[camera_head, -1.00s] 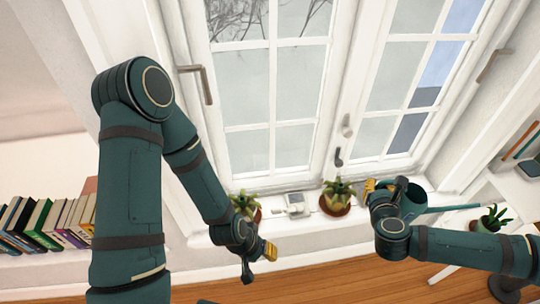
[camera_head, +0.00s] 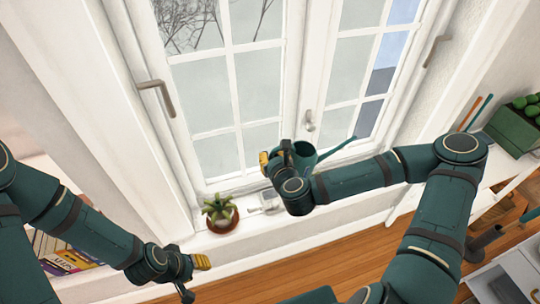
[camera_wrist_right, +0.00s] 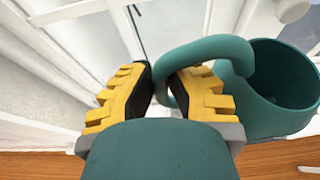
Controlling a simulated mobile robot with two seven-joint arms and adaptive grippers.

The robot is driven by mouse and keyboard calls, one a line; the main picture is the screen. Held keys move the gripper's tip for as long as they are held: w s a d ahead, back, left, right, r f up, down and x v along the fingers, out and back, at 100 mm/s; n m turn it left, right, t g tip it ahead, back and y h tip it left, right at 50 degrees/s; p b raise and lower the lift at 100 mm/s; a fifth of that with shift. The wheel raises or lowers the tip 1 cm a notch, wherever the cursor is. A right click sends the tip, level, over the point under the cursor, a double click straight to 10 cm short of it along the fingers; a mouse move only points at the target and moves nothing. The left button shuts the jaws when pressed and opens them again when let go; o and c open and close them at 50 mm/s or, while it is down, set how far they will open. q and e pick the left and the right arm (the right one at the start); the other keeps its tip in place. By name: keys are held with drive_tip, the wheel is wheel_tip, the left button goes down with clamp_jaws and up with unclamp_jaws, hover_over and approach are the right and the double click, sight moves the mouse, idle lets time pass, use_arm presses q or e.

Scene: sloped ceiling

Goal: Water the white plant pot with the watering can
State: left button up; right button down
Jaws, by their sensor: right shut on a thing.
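The green watering can (camera_head: 304,160) is in front of the window, its long spout pointing right. My right gripper (camera_head: 275,164) is shut on its curved handle; the wrist view shows the yellow fingers (camera_wrist_right: 160,88) on both sides of the handle (camera_wrist_right: 215,46), with the can's open body (camera_wrist_right: 280,95) to the right. A plant in a reddish-brown pot (camera_head: 222,220) stands on the sill, left of and below the can. I see no white plant pot.
A small white device (camera_head: 268,201) stands on the sill beside the potted plant. Books (camera_head: 65,262) are at lower left. A green planter (camera_head: 514,130) is at far right. The window handle (camera_head: 309,120) is above the can.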

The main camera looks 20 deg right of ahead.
drive_tip(key=s+a+f+n+g+y, duration=0.5)
drive_tip(key=s+a+f+n+y, duration=0.1)
drive_tip(key=s+a+n+y, duration=0.15)
drive_tip(key=s+a+f+n+g+y, duration=0.4)
drive_tip(key=s+a+f+n+y, duration=0.2)
drive_tip(key=s+a+n, duration=0.25)
drive_tip(key=s+a+r+g+p, duration=0.2)
drive_tip(key=s+g, duration=0.5)
drive_tip(key=s, duration=0.2)
drive_tip(key=shift+s+r+g+y, duration=0.15)
drive_tip(key=shift+r+g+y, duration=0.15)
drive_tip(key=shift+r+y, duration=0.05)
